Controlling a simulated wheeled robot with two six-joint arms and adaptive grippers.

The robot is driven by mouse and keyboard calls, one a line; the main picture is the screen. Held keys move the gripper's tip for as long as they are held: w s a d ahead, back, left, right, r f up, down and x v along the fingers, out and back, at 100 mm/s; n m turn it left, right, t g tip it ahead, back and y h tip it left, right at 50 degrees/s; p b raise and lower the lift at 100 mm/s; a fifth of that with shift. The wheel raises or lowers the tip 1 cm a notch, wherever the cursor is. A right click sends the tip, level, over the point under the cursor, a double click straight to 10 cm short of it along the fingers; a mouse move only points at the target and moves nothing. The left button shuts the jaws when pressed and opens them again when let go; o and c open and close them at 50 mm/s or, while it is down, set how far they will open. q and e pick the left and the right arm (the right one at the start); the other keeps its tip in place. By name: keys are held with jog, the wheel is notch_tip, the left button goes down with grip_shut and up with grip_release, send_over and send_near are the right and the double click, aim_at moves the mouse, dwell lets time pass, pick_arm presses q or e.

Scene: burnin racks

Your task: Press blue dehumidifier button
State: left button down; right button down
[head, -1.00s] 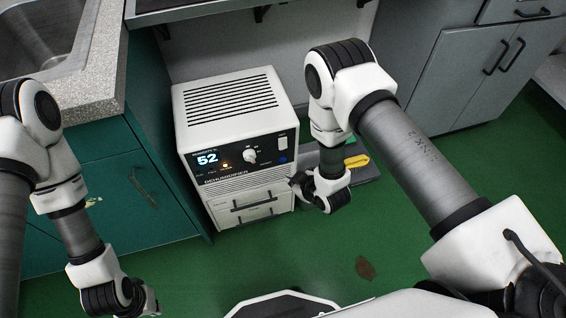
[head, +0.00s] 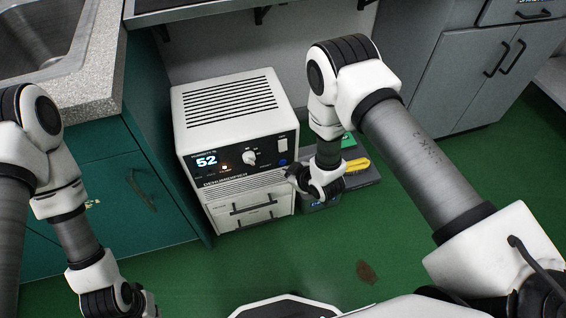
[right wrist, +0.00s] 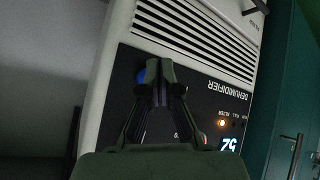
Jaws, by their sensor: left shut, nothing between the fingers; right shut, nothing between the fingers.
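The white dehumidifier (head: 226,99) stands on the green floor. Its black front panel (head: 215,173) shows a lit 52, an orange light, a dial and a white switch. The blue button (head: 283,162) is at the panel's lower right. My right gripper (head: 292,175) is shut and empty, with its tips close to the button, just below it in the head view. In the right wrist view, the right gripper (right wrist: 160,68) covers part of the blue button (right wrist: 140,76); I cannot tell whether they touch. My left gripper (head: 145,304) is shut and empty at the lower left, away from the dehumidifier.
A teal cabinet (head: 110,200) with a sink counter is on the left. Grey cabinets (head: 470,85) stand at the right back. A yellow object (head: 356,165) lies on a dark platform beside the dehumidifier. The green floor in front is mostly clear.

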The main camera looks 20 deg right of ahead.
jog(key=shift+w, duration=0.1)
dwell(0.7)
jog(key=shift+w, duration=0.35)
jog(key=shift+w, duration=0.4)
dwell(0.8)
jog(key=shift+s, duration=0.85)
jog(key=s+p, duration=0.2)
jog(key=s, duration=0.3)
jog(key=shift+d, duration=0.1)
